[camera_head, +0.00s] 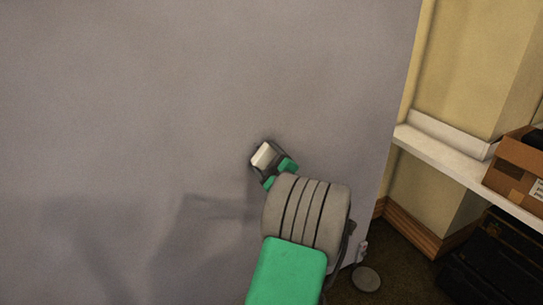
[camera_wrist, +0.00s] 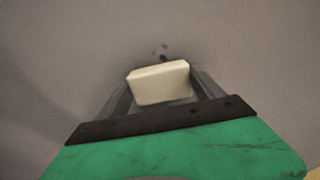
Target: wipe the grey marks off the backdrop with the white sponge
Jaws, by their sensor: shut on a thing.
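The white sponge (camera_head: 264,154) is held between the fingers of my gripper (camera_head: 268,160), close to the grey backdrop (camera_head: 130,90). In the wrist view the sponge (camera_wrist: 160,84) sits slightly tilted between the two dark fingers of my gripper (camera_wrist: 164,90). A few small dark marks (camera_wrist: 163,54) show on the backdrop just beyond the sponge's top edge. I cannot tell whether the sponge touches the backdrop. The sponge and fingers hide the surface behind them. In the head view my wrist covers part of the backdrop, and no marks stand out clearly.
To the right of the backdrop's edge, a white shelf (camera_head: 456,160) holds a cardboard box (camera_head: 515,168). Dark cases (camera_head: 497,258) stand below it. A small round grey thing (camera_head: 366,278) lies on the brown floor. The backdrop's left side is free, with soft shadows on it.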

